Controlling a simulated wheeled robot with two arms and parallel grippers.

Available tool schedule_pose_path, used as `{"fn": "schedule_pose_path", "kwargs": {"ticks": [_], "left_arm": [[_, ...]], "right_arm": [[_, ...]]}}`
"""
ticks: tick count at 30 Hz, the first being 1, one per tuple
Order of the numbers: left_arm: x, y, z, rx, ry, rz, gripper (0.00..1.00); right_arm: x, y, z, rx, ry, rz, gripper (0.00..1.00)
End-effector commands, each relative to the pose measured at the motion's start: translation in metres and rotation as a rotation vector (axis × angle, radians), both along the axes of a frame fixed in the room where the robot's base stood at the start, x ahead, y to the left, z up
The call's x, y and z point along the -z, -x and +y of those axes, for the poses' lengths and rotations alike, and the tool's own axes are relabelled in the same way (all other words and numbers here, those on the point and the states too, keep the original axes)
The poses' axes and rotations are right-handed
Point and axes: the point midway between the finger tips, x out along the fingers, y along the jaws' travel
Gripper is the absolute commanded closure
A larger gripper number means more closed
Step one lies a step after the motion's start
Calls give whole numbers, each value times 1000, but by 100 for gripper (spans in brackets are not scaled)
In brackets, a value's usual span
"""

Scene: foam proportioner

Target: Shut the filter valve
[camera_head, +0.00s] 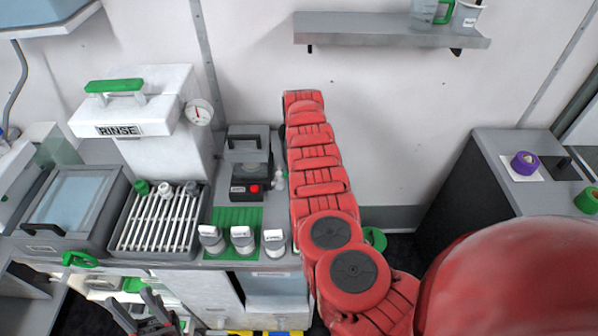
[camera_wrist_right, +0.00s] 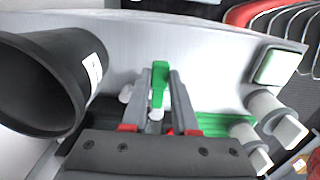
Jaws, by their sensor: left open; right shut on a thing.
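A green valve handle (camera_wrist_right: 160,73) stands upright in the middle of the right wrist view. My right gripper (camera_wrist_right: 158,105) is shut on it, with one grey finger on each side. A pale fitting shows beside the handle; the valve's lower body is hidden by the fingers. In the head view my red right arm covers the right gripper and the handle, and I cannot tell the valve's position from there. My left gripper (camera_head: 132,298) is open and empty, low at the left in the head view, in front of the counter.
A black cup-shaped vessel (camera_wrist_right: 45,85) is close on the left in the wrist view. A black box with a red button (camera_head: 253,188) and a white rack (camera_head: 157,220) are on the counter.

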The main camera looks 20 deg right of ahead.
Motion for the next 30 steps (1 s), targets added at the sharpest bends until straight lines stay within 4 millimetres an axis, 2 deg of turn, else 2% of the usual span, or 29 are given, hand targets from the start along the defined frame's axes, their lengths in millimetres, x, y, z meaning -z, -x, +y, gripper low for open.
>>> {"fn": "schedule_pose_path", "kwargs": {"ticks": [12, 13, 17, 26, 30], "left_arm": [[0, 0, 0, 0, 0, 0, 50], [0, 0, 0, 0, 0, 0, 50], [0, 0, 0, 0, 0, 0, 50], [1, 0, 0, 0, 0, 0, 50], [4, 0, 0, 0, 0, 0, 50]], "right_arm": [[-1, -1, 0, -8, 0, -3, 100], [-1, -1, 0, -7, 0, -3, 68], [-1, -1, 0, -7, 0, -2, 44], [-1, -1, 0, -6, 0, -1, 43], [-9, -2, 1, -7, 1, -2, 43]]}}
